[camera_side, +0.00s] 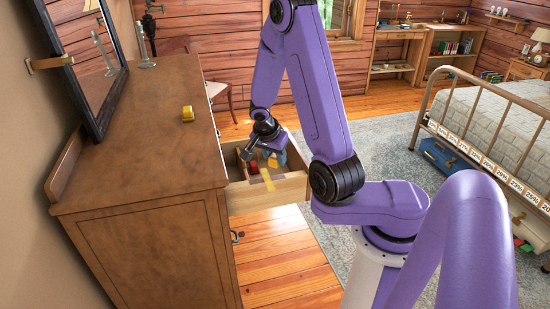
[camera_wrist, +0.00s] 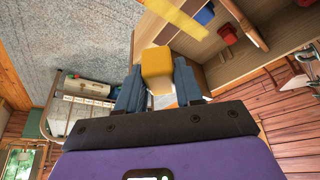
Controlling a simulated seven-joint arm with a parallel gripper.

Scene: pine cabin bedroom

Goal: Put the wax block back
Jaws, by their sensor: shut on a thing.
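In the wrist view my gripper (camera_wrist: 157,88) is shut on a yellow-orange block (camera_wrist: 156,62), which I take to be the wax block. The block sticks out beyond the two grey-blue fingers. In the side view my gripper (camera_side: 275,150) is low over the open drawer (camera_side: 292,188) of the brown dresser; the fingers partly hide the drawer's contents. I cannot tell whether the held block touches anything in the drawer.
A yellow strip (camera_side: 267,179) crosses the drawer's front part. A red object (camera_wrist: 227,34) and a blue object (camera_wrist: 205,14) lie in the drawer. A framed mirror (camera_side: 85,55) stands at the dresser's back.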

